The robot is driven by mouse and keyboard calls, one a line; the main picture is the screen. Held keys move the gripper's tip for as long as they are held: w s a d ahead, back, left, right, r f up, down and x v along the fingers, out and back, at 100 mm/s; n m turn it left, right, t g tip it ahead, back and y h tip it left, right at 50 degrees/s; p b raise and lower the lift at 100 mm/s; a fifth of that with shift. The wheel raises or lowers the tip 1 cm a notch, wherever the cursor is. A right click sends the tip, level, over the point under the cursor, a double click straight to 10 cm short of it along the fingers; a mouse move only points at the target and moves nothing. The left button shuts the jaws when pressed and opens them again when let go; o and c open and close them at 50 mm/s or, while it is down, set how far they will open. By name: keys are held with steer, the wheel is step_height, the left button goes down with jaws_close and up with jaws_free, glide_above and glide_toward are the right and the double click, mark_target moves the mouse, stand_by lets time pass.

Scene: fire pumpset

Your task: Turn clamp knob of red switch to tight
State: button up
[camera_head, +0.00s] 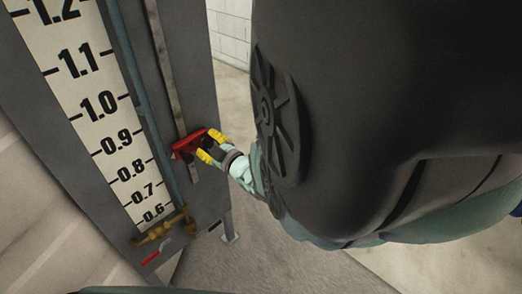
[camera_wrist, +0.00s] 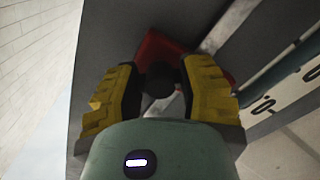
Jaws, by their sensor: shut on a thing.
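The red switch (camera_head: 187,144) sits on a narrow vertical metal rail on the grey panel, beside the lower half of the scale. In the wrist view the red switch (camera_wrist: 157,48) shows behind my fingers. Its dark, round clamp knob (camera_wrist: 160,80) is between my two yellow fingers. My gripper (camera_head: 212,146) reaches the switch from the right in the head view. It also shows in the wrist view (camera_wrist: 160,88), shut on the knob with a finger on each side. The knob's turn angle cannot be told, and my fingers hide it in the head view.
A white scale (camera_head: 95,95) with black numbers runs down the grey panel, with a vertical tube (camera_head: 137,95) next to it. A brass valve (camera_head: 165,227) and a red handle (camera_head: 151,257) are below. Open floor (camera_head: 270,262) lies right of the panel.

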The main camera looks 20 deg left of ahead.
steer(key=shift+w+r+m, duration=0.1)
steer(key=shift+m, duration=0.5)
stand_by(0.3)
steer(key=m+b, duration=0.1)
steer(key=m, duration=0.2)
steer(key=shift+m+b, duration=0.65)
steer(key=shift+m, duration=0.95)
steer(key=o, duration=1)
steer(key=shift+a, duration=0.1)
steer(key=shift+o, duration=1.1)
steer(key=shift+m, duration=0.3)
